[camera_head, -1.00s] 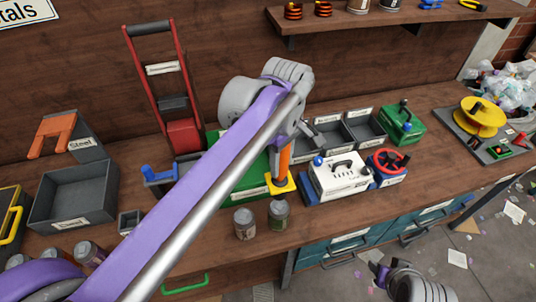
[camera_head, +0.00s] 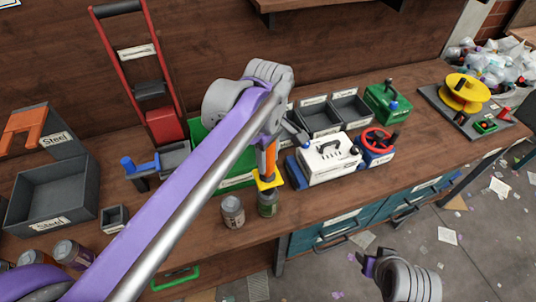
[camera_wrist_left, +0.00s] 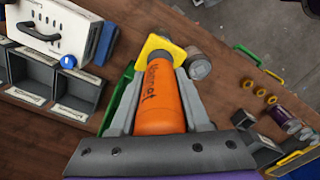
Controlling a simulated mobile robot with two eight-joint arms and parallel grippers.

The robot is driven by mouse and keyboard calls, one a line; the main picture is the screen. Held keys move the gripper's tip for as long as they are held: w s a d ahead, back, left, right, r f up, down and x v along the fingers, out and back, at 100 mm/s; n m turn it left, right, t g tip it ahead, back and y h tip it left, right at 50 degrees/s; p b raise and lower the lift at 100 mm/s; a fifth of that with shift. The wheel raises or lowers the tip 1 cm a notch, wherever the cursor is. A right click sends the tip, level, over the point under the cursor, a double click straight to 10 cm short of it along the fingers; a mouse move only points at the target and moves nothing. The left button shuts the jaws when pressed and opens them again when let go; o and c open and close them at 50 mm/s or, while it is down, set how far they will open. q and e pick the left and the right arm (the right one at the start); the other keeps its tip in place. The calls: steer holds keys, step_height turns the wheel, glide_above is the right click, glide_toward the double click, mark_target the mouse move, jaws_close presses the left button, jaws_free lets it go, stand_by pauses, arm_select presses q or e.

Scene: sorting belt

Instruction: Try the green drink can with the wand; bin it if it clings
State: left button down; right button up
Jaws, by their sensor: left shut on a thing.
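My left gripper (camera_head: 268,145) is shut on the orange wand (camera_head: 269,160), which has a yellow collar (camera_head: 268,182). It points down, and its lower end is at the top of the green drink can (camera_head: 267,206). I cannot tell whether they touch. The can stands upright near the bench's front edge. In the left wrist view the wand (camera_wrist_left: 160,95) lies between the fingers, with writing on it, and hides most of the green can. My right gripper (camera_head: 368,264) hangs low at the lower right; its jaws are unclear. A grey bin labelled Steel (camera_head: 80,198) stands at the left.
A grey can (camera_head: 232,211) stands just left of the green one. More cans (camera_head: 72,253) are at the lower left. A white case (camera_head: 325,160) and a red wheel (camera_head: 377,139) stand to the right. A green tray (camera_head: 235,181) lies behind the wand.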

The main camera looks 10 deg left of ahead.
arm_select(q)
steer(key=shift+w, duration=0.1)
arm_select(e)
steer(key=shift+w, duration=0.1)
arm_select(q)
steer(key=shift+f+b, duration=0.3)
steer(key=shift+f, duration=0.4)
arm_select(e)
steer(key=shift+s+f, duration=0.2)
steer(key=shift+f, duration=0.3)
arm_select(q)
steer(key=shift+r, duration=0.1)
arm_select(e)
steer(key=shift+r, duration=0.1)
stand_by(0.4)
arm_select(q)
step_height(320, 180, up, 7)
steer(key=p, duration=0.4)
arm_select(e)
steer(key=shift+w+r, duration=0.4)
steer(key=shift+r, duration=0.5)
steer(key=shift+w+r, duration=0.4)
steer(key=shift+r, duration=0.5)
steer(key=shift+w+r, duration=0.4)
steer(key=shift+r, duration=0.6)
